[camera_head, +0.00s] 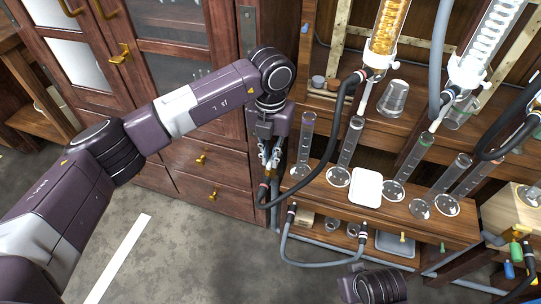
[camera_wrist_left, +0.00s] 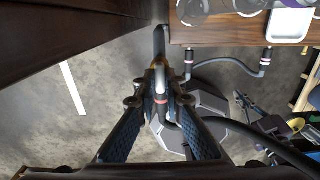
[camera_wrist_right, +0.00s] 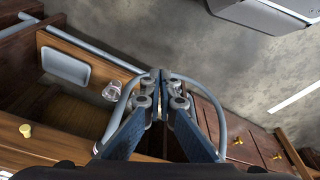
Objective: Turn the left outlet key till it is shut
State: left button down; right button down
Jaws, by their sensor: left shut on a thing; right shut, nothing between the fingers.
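My left gripper (camera_head: 268,162) reaches down between the drawer cabinet and the left end of the wooden bench. In the head view the key is hidden. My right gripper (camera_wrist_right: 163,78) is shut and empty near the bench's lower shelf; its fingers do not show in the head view.
A black hose (camera_head: 333,135) hangs close beside my left gripper. Several glass cylinders and a white tray (camera_head: 367,187) stand on the bench. A grey hose loop (camera_head: 313,264) hangs at the bench front; it passes around the right fingers in the right wrist view. Open floor (camera_head: 180,260) lies at left.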

pick_arm(q)
jog(key=shift+m, duration=0.3)
jog(key=m+b, duration=0.2)
jog(key=m, duration=0.4)
jog(key=shift+b, duration=0.35)
jog(key=shift+m, duration=0.6)
pick_arm(e)
jog(key=w+v, duration=0.1)
jog(key=v, duration=0.8)
pick_arm(q)
jog(key=m+b, duration=0.1)
jog(key=m, duration=0.2)
jog(key=shift+m, duration=0.3)
jog(key=m+b, duration=0.1)
jog(key=m, duration=0.1)
jog(key=shift+m, duration=1.5)
jog(key=shift+m+b, duration=0.4)
jog(key=shift+m, duration=0.6)
pick_arm(e)
jog(key=w+a+t, duration=0.1)
jog(key=w+t, duration=0.2)
jog(key=w, duration=0.3)
jog(key=shift+a+y, duration=0.25)
jog(key=shift+y, duration=0.05)
jog(key=shift+r, duration=0.1)
